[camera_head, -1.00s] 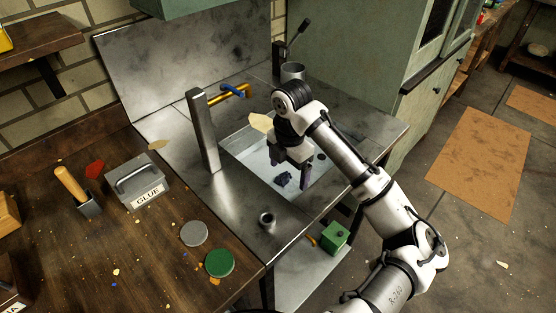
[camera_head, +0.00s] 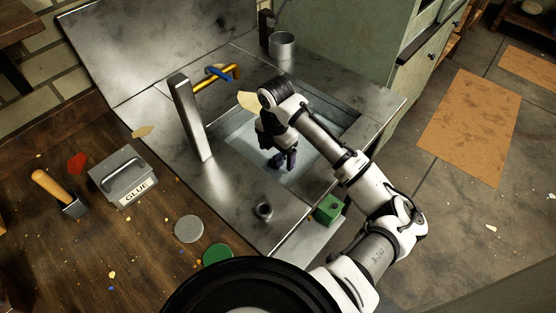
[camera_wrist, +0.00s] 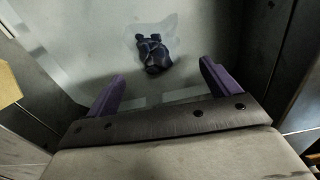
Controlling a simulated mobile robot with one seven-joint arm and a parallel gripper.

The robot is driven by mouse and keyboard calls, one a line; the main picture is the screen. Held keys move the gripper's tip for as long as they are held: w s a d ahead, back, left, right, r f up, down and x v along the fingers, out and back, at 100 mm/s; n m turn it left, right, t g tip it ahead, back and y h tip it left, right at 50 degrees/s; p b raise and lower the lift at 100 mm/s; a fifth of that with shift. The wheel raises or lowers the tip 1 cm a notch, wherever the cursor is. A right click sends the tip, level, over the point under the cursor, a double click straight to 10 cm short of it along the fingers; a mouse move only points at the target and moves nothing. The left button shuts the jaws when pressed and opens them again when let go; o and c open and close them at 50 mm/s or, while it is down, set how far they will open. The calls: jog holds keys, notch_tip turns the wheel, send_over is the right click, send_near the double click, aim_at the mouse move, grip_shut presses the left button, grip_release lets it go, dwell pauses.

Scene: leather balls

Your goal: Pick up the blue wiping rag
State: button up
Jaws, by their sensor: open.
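The blue wiping rag (camera_wrist: 153,53) lies crumpled and dark blue on the sink floor (camera_wrist: 90,45) in the wrist view, ahead of my gripper (camera_wrist: 160,88). My gripper's two purple fingers are wide apart with nothing between them. In the head view my gripper (camera_head: 283,160) points down inside the sink basin, and its fingers hide most or all of the rag there. The wrist view shows the rag roughly midway between the finger lines, a little beyond the tips; the remaining gap in height is hard to tell.
The sink walls (camera_head: 335,110) surround my gripper. A tap (camera_head: 192,118) with a golden spout stands at the left of the basin. A metal cup (camera_head: 282,46) stands behind it. A glue box (camera_head: 125,175) sits on the wooden counter, and a green box (camera_head: 328,209) is below the sink edge.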

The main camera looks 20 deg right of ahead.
aim_at(275, 157)
jog(key=shift+w+f+p, duration=0.15)
jog(key=shift+f+p, duration=0.45)
jog(key=shift+f, duration=0.75)
jog(key=shift+w+f+p, duration=0.15)
jog(key=shift+f+p, duration=0.4)
jog(key=shift+f, duration=0.8)
jog(key=c, duration=1.1)
jog(key=shift+r, duration=0.15)
notch_tip(275, 157, up, 16)
jog(key=b, duration=0.7)
jog(key=shift+w+d+r, duration=0.1)
jog(key=shift+w, duration=0.05)
